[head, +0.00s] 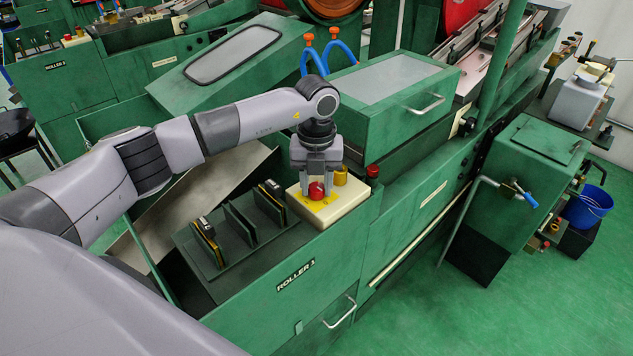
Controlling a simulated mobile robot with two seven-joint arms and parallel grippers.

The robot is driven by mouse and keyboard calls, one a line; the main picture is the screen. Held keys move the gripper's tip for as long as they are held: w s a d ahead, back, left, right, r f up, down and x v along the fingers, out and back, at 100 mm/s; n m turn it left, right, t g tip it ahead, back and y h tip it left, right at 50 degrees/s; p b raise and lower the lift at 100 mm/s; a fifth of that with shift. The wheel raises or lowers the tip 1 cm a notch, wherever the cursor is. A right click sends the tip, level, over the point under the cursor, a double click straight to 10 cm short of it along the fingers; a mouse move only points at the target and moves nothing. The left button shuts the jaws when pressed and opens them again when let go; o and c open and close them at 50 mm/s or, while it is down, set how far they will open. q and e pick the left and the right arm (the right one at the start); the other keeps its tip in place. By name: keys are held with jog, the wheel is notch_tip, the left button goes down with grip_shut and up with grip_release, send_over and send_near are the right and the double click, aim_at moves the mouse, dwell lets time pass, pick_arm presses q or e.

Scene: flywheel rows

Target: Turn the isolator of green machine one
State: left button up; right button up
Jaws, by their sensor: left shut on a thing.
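The green machine (335,262) in front of me carries the label ROLLER 1. On its near top corner sits a cream box with a yellow plate (307,212) and a round red knob (317,191), which looks like the isolator. My left gripper (317,186) points straight down over the box, its fingers on either side of the red knob, shut on it. The fingers and wrist hide part of the knob, so its turn angle cannot be told. My right gripper is not in view.
A yellow cylinder (341,175) stands right behind the gripper, and a small red button (373,172) is to its right. A rack with upright plates (240,224) is left of the box. A lidded housing with a handle (395,95) rises behind.

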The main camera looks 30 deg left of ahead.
aim_at(316, 187)
pick_arm(q)
jog(key=o, duration=1)
jog(key=shift+o, duration=0.2)
jog(key=shift+r, duration=0.1)
jog(key=shift+r+b, duration=0.45)
jog(key=shift+r, duration=3.1)
